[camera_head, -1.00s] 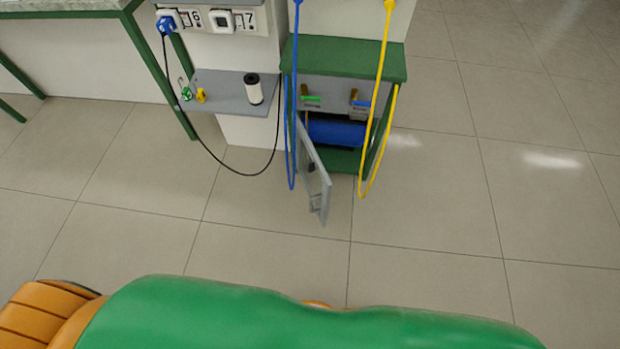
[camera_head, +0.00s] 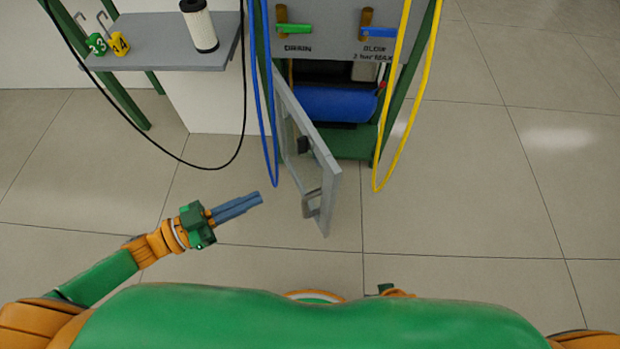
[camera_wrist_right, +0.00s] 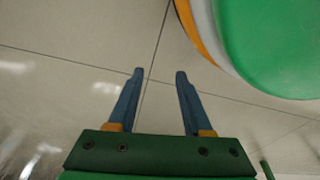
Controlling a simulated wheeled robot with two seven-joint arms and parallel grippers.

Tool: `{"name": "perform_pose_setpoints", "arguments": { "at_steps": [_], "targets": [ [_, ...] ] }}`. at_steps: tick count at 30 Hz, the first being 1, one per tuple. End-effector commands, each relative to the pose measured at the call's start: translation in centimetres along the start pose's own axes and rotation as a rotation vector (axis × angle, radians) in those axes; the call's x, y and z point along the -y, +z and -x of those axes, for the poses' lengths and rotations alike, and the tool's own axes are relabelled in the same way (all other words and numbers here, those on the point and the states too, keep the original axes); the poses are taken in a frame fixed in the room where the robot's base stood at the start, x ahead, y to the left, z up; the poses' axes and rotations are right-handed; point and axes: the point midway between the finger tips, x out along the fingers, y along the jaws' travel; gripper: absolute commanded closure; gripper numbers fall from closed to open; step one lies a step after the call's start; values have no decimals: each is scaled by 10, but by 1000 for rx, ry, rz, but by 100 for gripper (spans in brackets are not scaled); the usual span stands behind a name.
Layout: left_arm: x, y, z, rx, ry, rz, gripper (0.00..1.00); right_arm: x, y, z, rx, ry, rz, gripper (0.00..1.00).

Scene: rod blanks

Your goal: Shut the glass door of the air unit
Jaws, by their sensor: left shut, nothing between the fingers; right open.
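The glass door (camera_head: 331,167) of the air unit (camera_head: 343,40) stands wide open, swung out toward me. It has a grey frame, and a grey bar handle (camera_head: 312,203) shows near its lower free end. Inside the unit a blue cylinder (camera_head: 335,103) lies in the opening. My left gripper (camera_head: 259,198) is shut and empty, to the left of the door's free end and apart from it. My right gripper (camera_wrist_right: 159,73) is open and empty in the right wrist view, with bare floor beyond its fingers.
A blue hose (camera_head: 268,130) hangs by the hinge side and a yellow hose (camera_head: 397,140) at the right. A black cable (camera_head: 190,165) loops below. Floor at right is clear.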

Motion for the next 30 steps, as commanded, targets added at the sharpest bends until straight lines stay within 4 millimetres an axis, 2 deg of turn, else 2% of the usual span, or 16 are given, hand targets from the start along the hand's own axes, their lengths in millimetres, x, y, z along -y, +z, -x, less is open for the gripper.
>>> {"name": "perform_pose_setpoints", "arguments": {
  "at_steps": [1,5,21,25,30],
  "targets": [
    [-6,6,-1,-15,34,3,100,0,0,-10,-2,0,-1,50],
    [-11,-4,-10,-29,56,9,100,0,-4,-4,-5,0,-2,50],
    [-15,-7,-120,-29,51,5,100,0,-31,14,-29,-2,-8,50],
    [-16,-7,-134,-26,49,7,100,1,-36,19,-32,-3,-9,50],
    [-16,-8,-140,-24,50,7,100,1,-38,22,-33,-3,-9,50]
  ]
}}
